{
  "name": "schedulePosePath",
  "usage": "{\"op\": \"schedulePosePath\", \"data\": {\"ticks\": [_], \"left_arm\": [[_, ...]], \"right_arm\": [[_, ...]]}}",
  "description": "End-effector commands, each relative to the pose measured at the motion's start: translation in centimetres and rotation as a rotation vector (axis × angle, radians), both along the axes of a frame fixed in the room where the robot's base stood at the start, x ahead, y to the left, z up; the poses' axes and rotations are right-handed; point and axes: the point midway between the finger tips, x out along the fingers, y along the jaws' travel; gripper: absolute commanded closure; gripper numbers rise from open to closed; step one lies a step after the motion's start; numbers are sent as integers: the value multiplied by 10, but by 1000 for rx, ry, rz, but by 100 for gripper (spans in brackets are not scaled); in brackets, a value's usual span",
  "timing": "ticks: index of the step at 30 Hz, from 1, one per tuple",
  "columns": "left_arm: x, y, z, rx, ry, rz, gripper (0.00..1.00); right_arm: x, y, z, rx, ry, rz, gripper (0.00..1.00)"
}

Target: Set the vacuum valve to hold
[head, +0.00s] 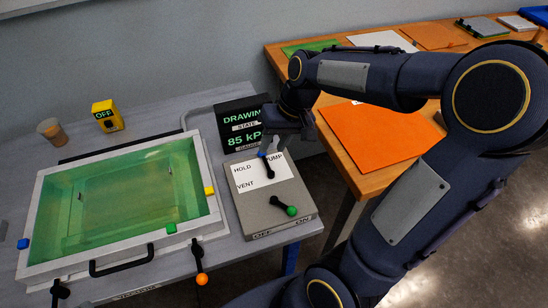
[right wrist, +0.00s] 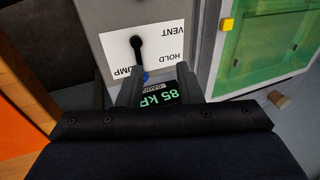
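The vacuum valve is a black lever (head: 267,167) with a blue tip on a grey control box (head: 276,219). Its white plate (head: 247,180) reads HOLD, PUMP and VENT. The lever's blue tip points beside the PUMP lettering, with HOLD to its left. My right gripper (head: 277,141) is just above the tip, fingers pointing down. In the right wrist view the fingers are apart, and the blue tip (right wrist: 146,77) shows near the left finger; contact cannot be told. A display (head: 241,125) reads DRAWING and 85 kPa. My left gripper is not in view.
A second lever with a green knob (head: 291,211) sits on the box near OFF/ON markings. The resin bath (head: 209,222) with green liquid stands to the left. A yellow OFF block (head: 107,116) and a cup (head: 52,132) stand behind it.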

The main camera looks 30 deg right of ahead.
Motion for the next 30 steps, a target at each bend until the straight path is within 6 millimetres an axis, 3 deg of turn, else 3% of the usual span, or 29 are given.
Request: {"op": "schedulePosePath", "data": {"ticks": [3,8,14,24,30], "left_arm": [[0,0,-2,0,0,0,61],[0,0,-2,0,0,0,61],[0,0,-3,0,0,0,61],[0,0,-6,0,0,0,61],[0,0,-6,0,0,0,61]], "right_arm": [[32,-12,-26,-47,77,1,67],[51,-21,-45,-85,125,2,67],[55,-20,-63,-93,136,4,67],[57,-10,-114,-93,135,3,67],[58,-8,-124,-93,132,3,67]]}}
